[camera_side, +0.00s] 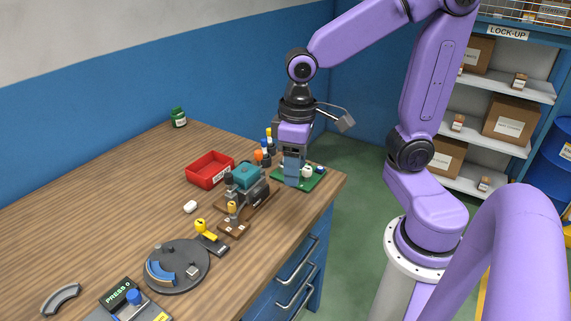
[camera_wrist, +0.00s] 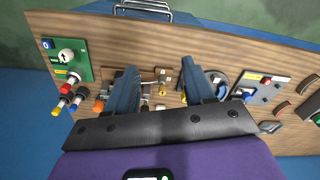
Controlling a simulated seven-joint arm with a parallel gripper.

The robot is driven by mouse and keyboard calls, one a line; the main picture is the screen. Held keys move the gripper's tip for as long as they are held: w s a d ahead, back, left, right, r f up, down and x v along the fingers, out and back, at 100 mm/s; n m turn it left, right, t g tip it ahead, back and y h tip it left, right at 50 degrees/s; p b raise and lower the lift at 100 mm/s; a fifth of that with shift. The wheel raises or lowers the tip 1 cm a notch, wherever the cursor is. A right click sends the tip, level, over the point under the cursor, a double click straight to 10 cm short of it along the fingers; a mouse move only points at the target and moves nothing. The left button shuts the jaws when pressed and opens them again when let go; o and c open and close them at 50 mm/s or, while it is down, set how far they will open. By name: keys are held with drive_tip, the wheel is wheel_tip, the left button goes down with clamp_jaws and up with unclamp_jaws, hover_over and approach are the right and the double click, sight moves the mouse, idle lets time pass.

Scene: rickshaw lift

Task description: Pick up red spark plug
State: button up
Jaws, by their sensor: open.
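The red spark plug (camera_wrist: 66,87) shows in the wrist view at the left, below the green board and left of my left finger. It has a red end and a dark and pale body. A yellow-ended plug (camera_wrist: 58,110) and a blue-ended plug (camera_wrist: 73,106) are close beside it. In the side view I cannot clearly make out the red plug in the cluster behind my gripper. My gripper (camera_side: 293,180) points down in front of the green board in the side view. Its two blue fingers are apart and empty in the wrist view (camera_wrist: 160,66).
The green board (camera_side: 312,181) with a white knob lies at the table's right corner. A teal-topped device (camera_side: 246,174) stands close left of my gripper. A red tray (camera_side: 209,169) and a round grey turntable (camera_side: 181,284) are further left. The table's left side is mostly clear.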

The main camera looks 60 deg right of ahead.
drive_tip(key=w+d+r+m, duration=0.1)
drive_tip(key=w+d+m, duration=0.95)
drive_tip(key=w, duration=0.25)
drive_tip(key=w+d+m, duration=0.4)
drive_tip(key=d+m, duration=0.6)
drive_tip(key=d, duration=0.4)
wheel_tip(320, 180, down, 10)
drive_tip(key=shift+a+f, duration=0.15)
drive_tip(key=shift+f, duration=0.1)
drive_tip(key=shift+w+a+f, duration=0.1)
drive_tip(key=shift+w+f, duration=0.1)
drive_tip(key=shift+f, duration=1.35)
drive_tip(key=shift+w+a+f, duration=0.1)
drive_tip(key=shift+w+f, duration=0.05)
drive_tip(key=shift+f, duration=1.4)
clamp_jaws()
